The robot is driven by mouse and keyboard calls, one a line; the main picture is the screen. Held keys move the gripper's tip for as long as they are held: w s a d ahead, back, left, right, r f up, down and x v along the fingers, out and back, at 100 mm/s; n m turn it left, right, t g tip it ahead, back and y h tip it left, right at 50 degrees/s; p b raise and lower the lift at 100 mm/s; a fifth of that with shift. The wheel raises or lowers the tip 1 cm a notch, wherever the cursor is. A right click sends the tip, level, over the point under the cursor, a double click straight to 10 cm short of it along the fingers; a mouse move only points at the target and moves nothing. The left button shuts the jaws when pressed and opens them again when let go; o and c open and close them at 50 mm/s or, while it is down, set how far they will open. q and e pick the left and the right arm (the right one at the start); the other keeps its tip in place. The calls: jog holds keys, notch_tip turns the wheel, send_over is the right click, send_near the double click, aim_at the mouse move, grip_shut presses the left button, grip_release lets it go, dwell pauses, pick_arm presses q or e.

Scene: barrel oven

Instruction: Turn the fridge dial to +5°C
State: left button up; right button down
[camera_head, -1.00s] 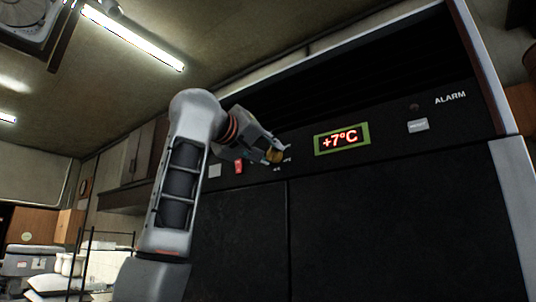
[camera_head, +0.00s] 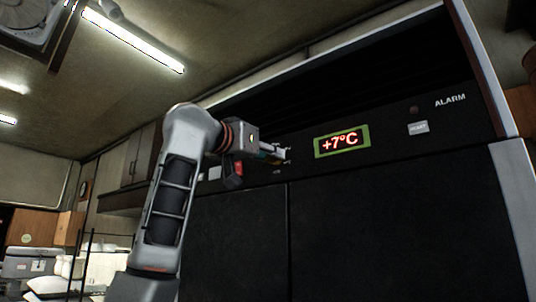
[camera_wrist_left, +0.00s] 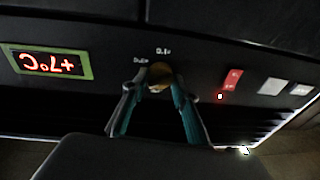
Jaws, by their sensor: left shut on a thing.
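The fridge's black control panel (camera_head: 386,138) carries a green-framed display (camera_head: 342,140) that reads +7°C in red. The display also shows upside down in the left wrist view (camera_wrist_left: 47,63). The dial (camera_wrist_left: 160,75) is a small brass-coloured knob, seen between my left fingertips in the left wrist view. My left gripper (camera_head: 284,155) is at the panel, left of the display, and its fingers (camera_wrist_left: 158,88) are shut on the dial. In the head view the gripper hides the dial. My right gripper is not in view.
A red switch (camera_wrist_left: 232,79) and white buttons (camera_wrist_left: 272,86) sit beside the dial. A white button (camera_head: 418,128) and the ALARM label are at the panel's right. Dark fridge doors (camera_head: 390,230) lie below. A shelf rack stands at the far left.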

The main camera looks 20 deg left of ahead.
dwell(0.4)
pick_arm(q)
jog(key=o, duration=1.1)
jog(key=v, duration=1.2)
